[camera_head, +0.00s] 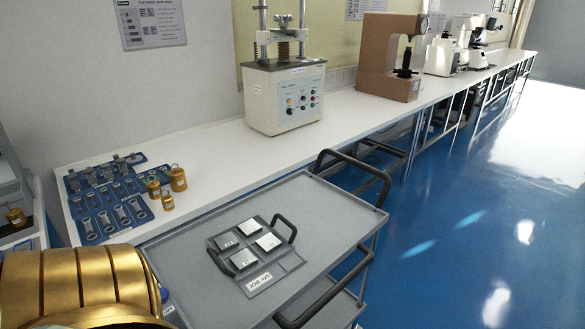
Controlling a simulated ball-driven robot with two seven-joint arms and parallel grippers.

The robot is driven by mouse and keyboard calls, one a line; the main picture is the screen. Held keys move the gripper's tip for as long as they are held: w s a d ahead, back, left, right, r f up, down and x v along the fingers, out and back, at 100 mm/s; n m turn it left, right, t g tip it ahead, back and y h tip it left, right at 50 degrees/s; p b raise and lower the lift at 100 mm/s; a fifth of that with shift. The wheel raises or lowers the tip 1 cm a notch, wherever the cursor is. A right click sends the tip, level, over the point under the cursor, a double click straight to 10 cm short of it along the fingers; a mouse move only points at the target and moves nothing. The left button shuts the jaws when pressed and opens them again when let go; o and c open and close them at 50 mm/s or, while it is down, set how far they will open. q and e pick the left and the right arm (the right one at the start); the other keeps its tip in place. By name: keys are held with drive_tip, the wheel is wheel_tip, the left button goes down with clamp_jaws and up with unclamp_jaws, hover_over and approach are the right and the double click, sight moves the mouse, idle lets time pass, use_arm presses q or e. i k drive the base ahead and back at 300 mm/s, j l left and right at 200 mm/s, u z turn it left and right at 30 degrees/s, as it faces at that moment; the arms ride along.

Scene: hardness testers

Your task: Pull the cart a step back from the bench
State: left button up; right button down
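The grey cart (322,207) stands beside the white bench (215,140), with its flat top in the lower middle of the head view. A dark curved handle (357,163) sticks up at its far right end. Another dark bar (325,300) shows at its near right side, cut off by the bottom edge. A lower shelf shows partly underneath. On top lies a grey tray (290,262) labelled "JOB 425", with two dark handles and several metal blocks (244,259). The cart's near end is partly hidden by a large gold ribbed part at lower left. Neither gripper is in view.
The bench carries a blue mat (104,213) with small tools, brass weights (178,178), a cream tester (285,95), a brown tester (390,55) and white instruments (441,55). Blue floor (450,230) to the right of the cart is open.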

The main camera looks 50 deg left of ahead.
sight(331, 222)
drive_tip(key=i+l+u, duration=0.4)
drive_tip(key=l+u, duration=0.2)
drive_tip(key=i+l+u, duration=0.3)
drive_tip(key=l+u, duration=0.3)
drive_tip(key=i+l+u, duration=0.1)
drive_tip(key=l+u, duration=0.2)
drive_tip(key=l, duration=0.1)
